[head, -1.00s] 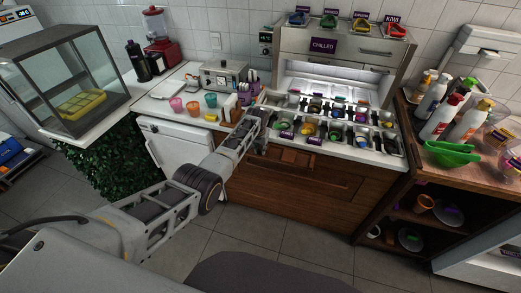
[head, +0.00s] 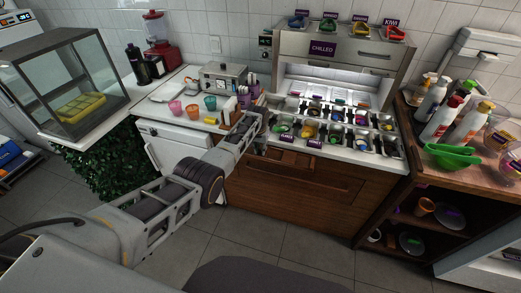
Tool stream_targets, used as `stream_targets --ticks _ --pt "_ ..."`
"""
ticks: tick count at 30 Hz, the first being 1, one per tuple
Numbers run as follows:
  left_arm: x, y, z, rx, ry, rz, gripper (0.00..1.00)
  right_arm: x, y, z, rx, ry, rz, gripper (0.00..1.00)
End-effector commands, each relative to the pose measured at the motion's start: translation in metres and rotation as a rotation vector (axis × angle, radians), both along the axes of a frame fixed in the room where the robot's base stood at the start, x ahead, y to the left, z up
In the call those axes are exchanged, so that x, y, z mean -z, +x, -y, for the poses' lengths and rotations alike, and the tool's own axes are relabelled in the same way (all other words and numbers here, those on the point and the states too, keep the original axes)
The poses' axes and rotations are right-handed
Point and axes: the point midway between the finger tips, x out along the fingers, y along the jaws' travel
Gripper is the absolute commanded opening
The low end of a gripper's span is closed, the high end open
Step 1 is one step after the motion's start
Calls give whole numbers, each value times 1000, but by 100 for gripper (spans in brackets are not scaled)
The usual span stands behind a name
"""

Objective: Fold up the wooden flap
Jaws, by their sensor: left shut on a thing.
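The wooden flap (head: 300,185) is a brown panel on the front of the toppings counter, below its white top. It looks folded down, close to upright against the cabinet. My left arm reaches in from the left, and my left gripper (head: 262,112) is at the counter's front left corner, near the flap's upper left side. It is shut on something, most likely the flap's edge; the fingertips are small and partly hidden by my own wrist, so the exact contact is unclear. My right gripper is not in view.
Toppings tubs (head: 330,125) fill the counter top just right of my gripper. Coloured cups (head: 192,110) stand to its left. The floor in front is clear.

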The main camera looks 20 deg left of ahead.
Motion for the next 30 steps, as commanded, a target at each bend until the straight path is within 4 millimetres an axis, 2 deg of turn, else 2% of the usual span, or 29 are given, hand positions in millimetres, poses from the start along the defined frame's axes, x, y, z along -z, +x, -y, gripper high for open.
stream_targets --ticks 21,22,27,30 --pt "-3 3 0 0 0 6 0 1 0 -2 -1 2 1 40" --pt "-3 3 0 0 0 6 22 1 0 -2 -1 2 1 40" --pt "-2 2 0 0 0 3 43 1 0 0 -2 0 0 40" --pt "-2 1 0 0 0 2 43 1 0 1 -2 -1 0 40"
